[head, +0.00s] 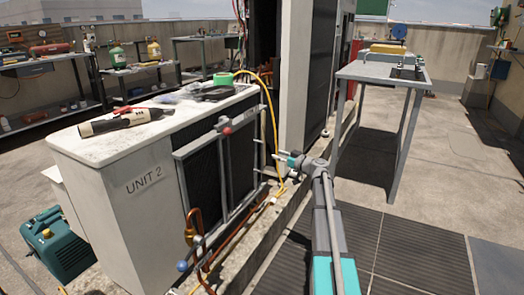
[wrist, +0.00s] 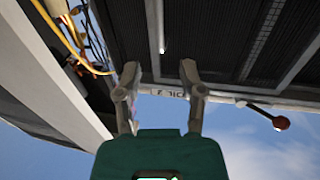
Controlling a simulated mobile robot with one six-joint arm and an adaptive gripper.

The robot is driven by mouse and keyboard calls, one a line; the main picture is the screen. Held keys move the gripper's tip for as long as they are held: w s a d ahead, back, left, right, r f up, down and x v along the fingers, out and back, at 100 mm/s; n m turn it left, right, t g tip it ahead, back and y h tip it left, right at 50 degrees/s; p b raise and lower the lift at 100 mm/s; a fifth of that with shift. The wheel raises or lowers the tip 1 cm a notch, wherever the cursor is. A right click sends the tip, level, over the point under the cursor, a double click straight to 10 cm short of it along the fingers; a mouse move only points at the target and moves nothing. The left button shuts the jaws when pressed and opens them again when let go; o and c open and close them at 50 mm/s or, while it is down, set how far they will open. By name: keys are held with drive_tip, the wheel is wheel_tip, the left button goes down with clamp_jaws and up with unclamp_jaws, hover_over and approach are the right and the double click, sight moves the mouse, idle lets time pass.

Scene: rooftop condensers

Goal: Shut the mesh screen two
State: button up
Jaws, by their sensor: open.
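The mesh screen (head: 205,147) is a grey metal frame on the front of the white condenser marked UNIT 2 (head: 140,184). A lever with a dark red knob (head: 226,130) sits at its top bar. I cannot tell for sure how far the screen stands off the unit. My gripper (head: 280,157) is to the right of the screen's right edge, apart from it. In the wrist view, my gripper (wrist: 160,80) is open with nothing gripped; its fingers overlap the screen's labelled bar (wrist: 225,96), with the knob (wrist: 281,122) to the right. Contact cannot be judged.
A yellow hose (head: 272,110) and copper pipe (head: 192,225) run close to the screen. A blue knob (head: 182,266) is low at the left. Tools lie on the unit's top. A second tall condenser (head: 297,75) stands behind. A grey table (head: 365,72) is at right; open floor lies beyond.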

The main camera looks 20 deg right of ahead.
sight(263, 149)
drive_tip(key=x, duration=0.9)
drive_tip(key=shift+w, duration=0.1)
clamp_jaws()
